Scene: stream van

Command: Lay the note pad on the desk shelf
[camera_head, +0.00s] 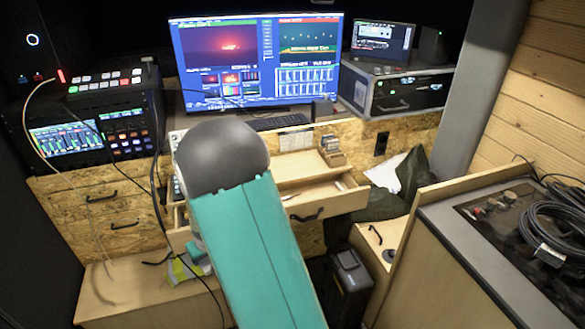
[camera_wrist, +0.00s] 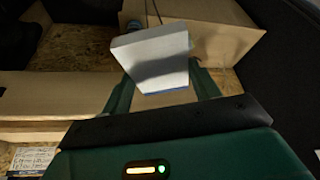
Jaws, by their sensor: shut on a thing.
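The note pad (camera_wrist: 152,62) shows in the wrist view as a pale grey-white block with a blue lower edge. My gripper (camera_wrist: 160,88) is shut on it, with a green finger on either side. The pad is tilted, and a pale wooden surface lies behind it. In the head view my arm hides most of the gripper area, and I cannot make out the pad there. The desk (camera_head: 95,180) has chipboard fronts and carries the screens. I cannot tell which of its surfaces is the desk shelf.
A low wooden bench (camera_head: 125,300) is at lower left, with loose cables hanging above. A black case (camera_head: 350,280) and a wooden cabinet (camera_head: 425,250) stand at right.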

